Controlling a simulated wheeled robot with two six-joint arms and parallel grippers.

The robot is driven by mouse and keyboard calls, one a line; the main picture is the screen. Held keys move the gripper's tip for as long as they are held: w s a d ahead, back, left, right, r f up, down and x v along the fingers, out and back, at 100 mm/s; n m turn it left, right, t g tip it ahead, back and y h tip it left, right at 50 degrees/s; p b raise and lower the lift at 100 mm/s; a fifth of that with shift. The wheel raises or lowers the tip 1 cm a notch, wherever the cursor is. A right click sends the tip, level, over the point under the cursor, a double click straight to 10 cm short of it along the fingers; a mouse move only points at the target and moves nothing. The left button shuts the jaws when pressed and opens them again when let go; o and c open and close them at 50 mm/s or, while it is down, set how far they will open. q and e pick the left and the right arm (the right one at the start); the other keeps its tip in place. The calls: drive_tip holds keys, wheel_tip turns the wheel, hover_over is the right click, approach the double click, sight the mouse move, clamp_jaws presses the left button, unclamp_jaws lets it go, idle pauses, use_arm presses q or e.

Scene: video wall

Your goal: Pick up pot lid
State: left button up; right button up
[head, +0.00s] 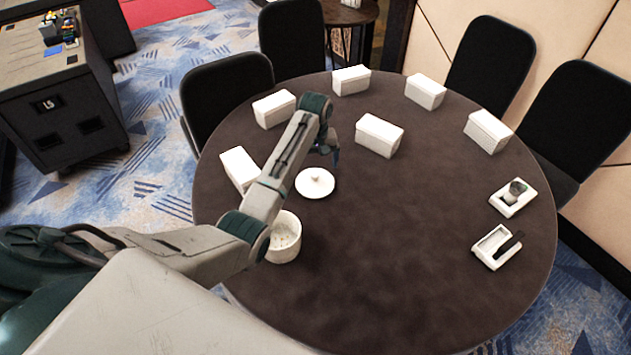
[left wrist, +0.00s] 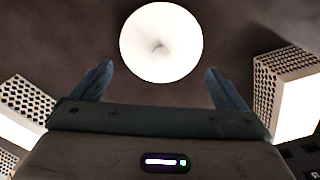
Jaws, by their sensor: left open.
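The pot lid (head: 315,183) is a white round disc with a small knob in its middle. It lies flat on the dark round table (head: 400,250), left of centre. In the left wrist view the lid (left wrist: 161,42) shows ahead of and between my two fingertips. My left gripper (head: 331,148) is above the table, just beyond the lid in the head view, and its fingers also show in the left wrist view (left wrist: 158,82). It is open and empty, apart from the lid. A white pot (head: 284,240) stands on the table near my left forearm, partly hidden by it. My right gripper is not in view.
Several white perforated boxes stand around the table, one (head: 240,168) left of the lid and one (head: 379,135) to its upper right. Two small white trays (head: 513,197) (head: 493,248) lie at the right edge. The table's front middle is clear. Black chairs (head: 291,38) stand around it.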

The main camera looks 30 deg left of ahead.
sight(315, 175)
use_arm(q)
drive_tip(key=shift+w+f, duration=0.1)
drive_tip(key=shift+f, duration=0.35)
drive_tip(key=f, duration=0.1)
drive_tip(key=f+p, duration=0.1)
drive_tip(key=f, duration=0.1)
drive_tip(key=shift+s+f, duration=0.1)
drive_tip(key=shift+s, duration=0.25)
drive_tip(key=shift+f+p, duration=0.3)
drive_tip(key=shift+f, duration=0.05)
drive_tip(key=shift+w+f, duration=0.1)
drive_tip(key=shift+f, duration=0.25)
clamp_jaws()
